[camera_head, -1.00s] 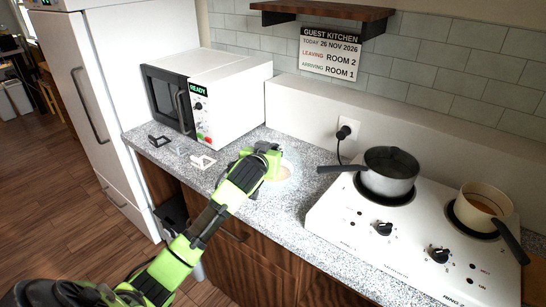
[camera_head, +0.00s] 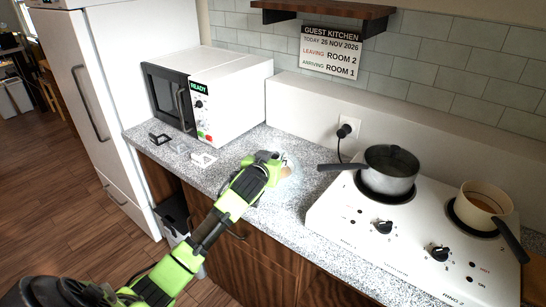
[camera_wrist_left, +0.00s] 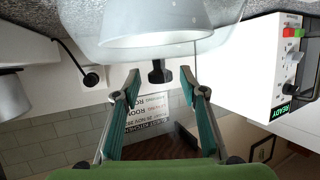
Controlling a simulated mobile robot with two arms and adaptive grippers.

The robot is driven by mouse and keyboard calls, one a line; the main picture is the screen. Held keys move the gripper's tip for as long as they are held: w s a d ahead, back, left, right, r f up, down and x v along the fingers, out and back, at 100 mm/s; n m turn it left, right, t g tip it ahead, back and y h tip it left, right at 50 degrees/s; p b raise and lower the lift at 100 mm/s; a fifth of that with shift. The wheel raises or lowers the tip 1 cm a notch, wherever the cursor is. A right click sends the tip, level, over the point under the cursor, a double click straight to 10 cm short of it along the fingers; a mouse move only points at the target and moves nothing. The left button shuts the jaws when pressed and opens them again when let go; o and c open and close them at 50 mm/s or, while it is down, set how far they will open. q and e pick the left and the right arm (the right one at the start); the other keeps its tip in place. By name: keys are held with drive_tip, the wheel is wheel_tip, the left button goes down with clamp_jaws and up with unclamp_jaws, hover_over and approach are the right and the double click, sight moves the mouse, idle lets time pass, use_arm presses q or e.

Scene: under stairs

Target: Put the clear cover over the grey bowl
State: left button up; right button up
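In the left wrist view, which is upside down, the grey bowl (camera_wrist_left: 155,28) stands on the counter. The clear cover (camera_wrist_left: 228,22) shows around and above it, with the bowl seen through it. Whether the cover's lower edge rests on the counter is out of frame. The cover's dark knob (camera_wrist_left: 159,74) sits between the spread fingers of my left gripper (camera_wrist_left: 157,85), with gaps on both sides. In the head view my left gripper (camera_head: 276,159) hides most of the bowl; the cover shows faintly as a clear edge (camera_head: 294,166). My right gripper is not in view.
A white microwave (camera_head: 228,100) stands behind and left of the gripper. A pot (camera_head: 388,178) with its handle pointing toward the cover and a cream pan (camera_head: 482,205) sit on the hob (camera_head: 340,222). Small frames (camera_head: 202,160) lie on the counter at left.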

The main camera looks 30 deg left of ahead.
use_arm(q)
drive_tip(key=shift+r, duration=0.15)
drive_tip(key=shift+r, duration=0.4)
drive_tip(key=shift+s+d+f, duration=0.1)
drive_tip(key=shift+s+d, duration=0.05)
drive_tip(key=shift+s, duration=0.1)
drive_tip(key=b+v, duration=0.1)
drive_tip(key=v, duration=1)
drive_tip(key=shift+s, duration=0.2)
